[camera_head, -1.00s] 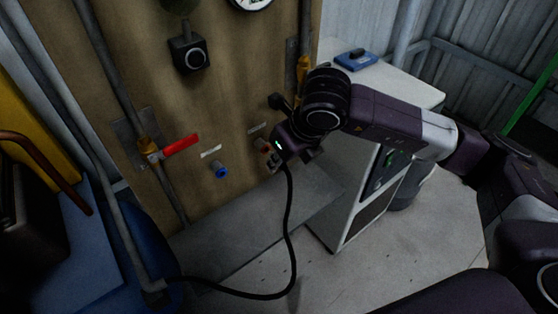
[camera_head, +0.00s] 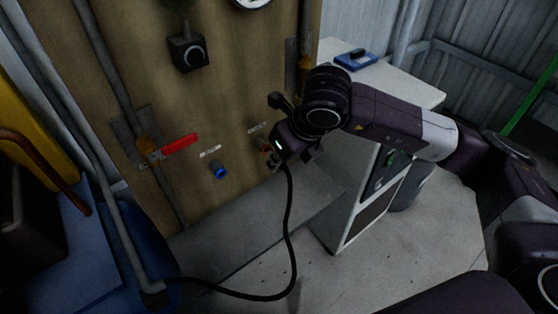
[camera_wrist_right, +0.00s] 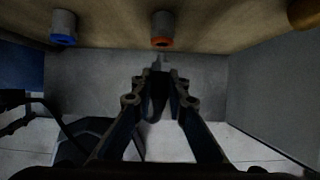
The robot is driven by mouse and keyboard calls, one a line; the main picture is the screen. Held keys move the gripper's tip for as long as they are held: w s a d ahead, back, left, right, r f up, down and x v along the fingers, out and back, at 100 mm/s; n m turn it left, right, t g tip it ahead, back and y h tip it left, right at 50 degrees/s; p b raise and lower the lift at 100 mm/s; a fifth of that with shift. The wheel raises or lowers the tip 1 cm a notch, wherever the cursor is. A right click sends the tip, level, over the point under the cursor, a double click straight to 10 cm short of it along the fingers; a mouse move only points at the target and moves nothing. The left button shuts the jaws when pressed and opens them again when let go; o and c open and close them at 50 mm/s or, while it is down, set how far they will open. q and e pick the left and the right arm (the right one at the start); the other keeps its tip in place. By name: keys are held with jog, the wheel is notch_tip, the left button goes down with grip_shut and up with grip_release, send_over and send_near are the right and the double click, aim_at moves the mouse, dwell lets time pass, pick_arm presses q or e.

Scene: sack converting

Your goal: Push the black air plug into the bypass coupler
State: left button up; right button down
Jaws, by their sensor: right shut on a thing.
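My right gripper (camera_wrist_right: 160,84) is shut on the black air plug (camera_wrist_right: 157,100), whose grey tip points at the panel. In the head view the gripper (camera_head: 275,160) is beside the panel, with a black hose (camera_head: 290,215) hanging below it. The coupler with the orange ring (camera_wrist_right: 162,30) is straight ahead of the plug tip; I cannot tell whether they touch. It is partly hidden by my gripper in the head view (camera_head: 264,146). A coupler with a blue ring (camera_wrist_right: 64,27) is to the left, also in the head view (camera_head: 220,171).
The wooden panel (camera_head: 225,100) carries a red-handled valve (camera_head: 180,144), pipes and a black regulator (camera_head: 188,53). A white cabinet (camera_head: 350,205) stands right of the panel, close to my arm. The hose runs across the floor toward the left.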

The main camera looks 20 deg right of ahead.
pick_arm(q)
jog(key=shift+f, duration=0.25)
pick_arm(e)
jog(key=shift+w+a, duration=0.2)
jog(key=shift+w, duration=0.3)
jog(key=shift+w+a, duration=0.15)
jog(key=shift+w, duration=0.35)
pick_arm(q)
jog(key=shift+b, duration=0.35)
pick_arm(e)
jog(key=shift+s, duration=0.2)
pick_arm(q)
jog(key=shift+f, duration=0.25)
pick_arm(e)
jog(key=shift+s+d, duration=0.3)
jog(key=shift+s, duration=0.3)
pick_arm(q)
jog(key=shift+w+f+b, duration=0.1)
jog(key=shift+b, duration=0.2)
jog(key=shift+w+d, duration=0.1)
jog(key=shift+w, duration=0.25)
jog(key=shift+w, duration=0.1)
pick_arm(e)
jog(key=shift+b, duration=0.4)
pick_arm(q)
jog(key=w, duration=0.1)
jog(key=w+t, duration=0.1)
jog(key=w+d, duration=0.1)
jog(key=shift+r+t, duration=0.4)
